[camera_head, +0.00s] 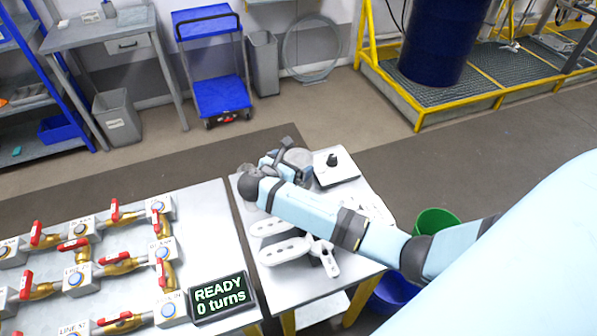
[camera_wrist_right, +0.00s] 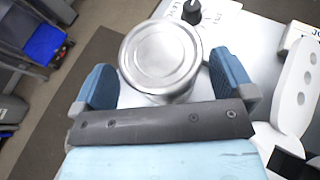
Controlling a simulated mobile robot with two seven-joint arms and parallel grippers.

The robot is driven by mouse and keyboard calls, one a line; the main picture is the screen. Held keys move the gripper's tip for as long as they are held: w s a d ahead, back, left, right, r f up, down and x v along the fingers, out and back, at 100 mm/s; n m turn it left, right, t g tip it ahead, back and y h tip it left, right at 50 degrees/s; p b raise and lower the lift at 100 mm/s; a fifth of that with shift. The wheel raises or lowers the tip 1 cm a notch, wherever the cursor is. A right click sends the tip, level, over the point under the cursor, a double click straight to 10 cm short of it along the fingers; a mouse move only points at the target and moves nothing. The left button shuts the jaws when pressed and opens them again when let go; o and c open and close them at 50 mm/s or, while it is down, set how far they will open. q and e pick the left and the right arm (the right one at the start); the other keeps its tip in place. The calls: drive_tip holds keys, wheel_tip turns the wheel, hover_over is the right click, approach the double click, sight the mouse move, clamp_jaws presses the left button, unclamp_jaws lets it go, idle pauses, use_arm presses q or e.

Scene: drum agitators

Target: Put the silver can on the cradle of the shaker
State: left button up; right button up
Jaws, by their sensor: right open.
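The silver can (camera_wrist_right: 161,57) stands on the small table in the right wrist view, its round lid facing the camera. My right gripper (camera_wrist_right: 165,85) is open, with one blue finger at the can's left and one at its right; whether they touch it I cannot tell. In the head view the right gripper (camera_head: 284,155) is over the table's back part, and the can (camera_head: 299,158) is partly hidden behind it. White parts with holes (camera_head: 285,250) lie nearer on the table; they may belong to the shaker, but I cannot make out a cradle. My left gripper is not in view.
A plate with a black knob (camera_head: 332,161) is right of the can. A display reading "READY 0 turns" (camera_head: 220,296) stands on the neighbouring table with valves (camera_head: 118,258). A green bin (camera_head: 436,219) is beside the table's right side. My right arm crosses the table.

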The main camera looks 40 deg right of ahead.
drive_tip(key=shift+x, duration=0.95)
drive_tip(key=shift+c, duration=0.5)
drive_tip(key=c, duration=1.2)
drive_tip(key=shift+r, duration=0.45)
wheel_tip(320, 180, up, 19)
drive_tip(key=b, duration=0.1)
drive_tip(key=s+a+f+n+t+y, duration=0.2)
drive_tip(key=s+a+n+t+y, duration=0.1)
drive_tip(key=n+y, duration=0.1)
drive_tip(key=s+a+f+n+t+y, duration=0.2)
drive_tip(key=s+a+n+t+y, duration=0.1)
drive_tip(key=s+a+n+y, duration=0.1)
drive_tip(key=s+a+f+n+t+y, duration=0.3)
drive_tip(key=a+n+y, duration=0.1)
drive_tip(key=n, duration=0.2)
drive_tip(key=shift+s+y, duration=0.3)
drive_tip(key=shift+s, duration=0.05)
